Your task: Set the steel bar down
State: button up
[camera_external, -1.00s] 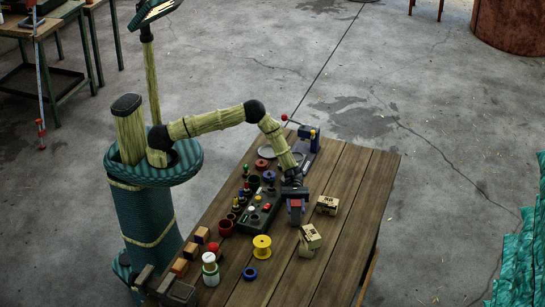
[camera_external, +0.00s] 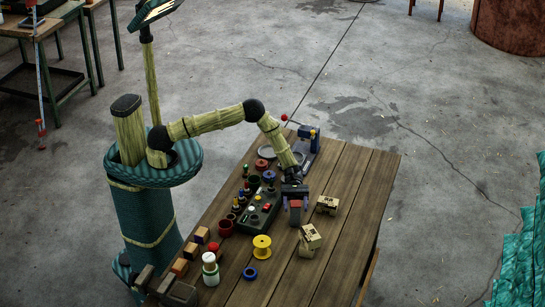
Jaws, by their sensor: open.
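My gripper (camera_external: 295,204) points down over the right part of the wooden table, just right of the dark box with coloured buttons. Its two fingers are apart. A small greyish piece shows between and below the fingers; it may be the steel bar, but it is too small and too covered by the gripper to be sure. I cannot tell whether it touches the table or a finger.
Cardboard boxes (camera_external: 327,205) stand right of my gripper, with more boxes (camera_external: 309,239) in front. The button box (camera_external: 262,212) is close on the left. A yellow spool (camera_external: 262,247) and blue ring (camera_external: 250,273) lie nearer. The table's right side (camera_external: 365,205) is clear.

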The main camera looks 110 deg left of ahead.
jog(key=b+v, duration=0.2)
jog(key=v, duration=0.9)
jog(key=shift+b, duration=0.4)
jog(key=shift+d, duration=0.1)
